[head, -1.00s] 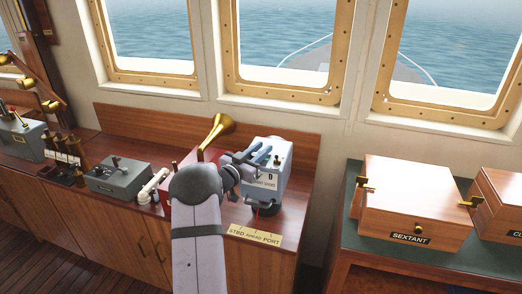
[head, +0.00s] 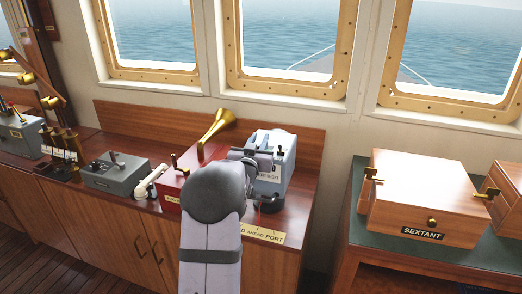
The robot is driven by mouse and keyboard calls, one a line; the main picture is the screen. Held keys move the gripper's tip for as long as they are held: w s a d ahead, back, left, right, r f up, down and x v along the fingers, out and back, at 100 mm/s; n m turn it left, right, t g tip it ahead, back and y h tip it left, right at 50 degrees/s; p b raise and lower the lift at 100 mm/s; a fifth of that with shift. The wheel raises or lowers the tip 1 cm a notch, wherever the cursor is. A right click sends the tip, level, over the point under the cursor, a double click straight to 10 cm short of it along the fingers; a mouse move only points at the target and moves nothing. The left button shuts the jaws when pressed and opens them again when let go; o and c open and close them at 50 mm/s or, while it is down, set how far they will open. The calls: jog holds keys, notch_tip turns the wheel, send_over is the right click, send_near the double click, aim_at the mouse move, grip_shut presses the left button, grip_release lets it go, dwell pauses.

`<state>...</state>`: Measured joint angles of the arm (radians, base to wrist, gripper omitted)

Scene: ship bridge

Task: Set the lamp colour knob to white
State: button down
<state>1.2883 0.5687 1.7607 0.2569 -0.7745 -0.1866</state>
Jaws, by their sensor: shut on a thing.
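The pale grey-blue box (head: 283,146) stands at the right end of the wooden console, with partly covered lettering on its front. My gripper (head: 272,161) is at the upper front of this box, its fingers shut on a small part there. That part appears to be the lamp colour knob, but the fingers and wrist hide it, and its setting cannot be read. My arm comes up from the bottom and covers the box's left front.
A wooden sextant case (head: 423,190) is on the separate right table.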

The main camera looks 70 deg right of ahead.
jog(key=shift+w+f+n+t+b, duration=0.1)
jog(key=shift+n+t+b, duration=0.4)
jog(key=shift+t+b, duration=0.35)
jog(key=shift+w+t+b, duration=0.15)
jog(key=shift+t+b, duration=0.1)
jog(key=shift+b, duration=0.05)
jog(key=c, duration=1.5)
grip_release()
jog(key=shift+a, duration=0.15)
jog(key=shift+b+v, duration=1.15)
jog(key=shift+v, duration=2.4)
jog(key=shift+r, duration=0.3)
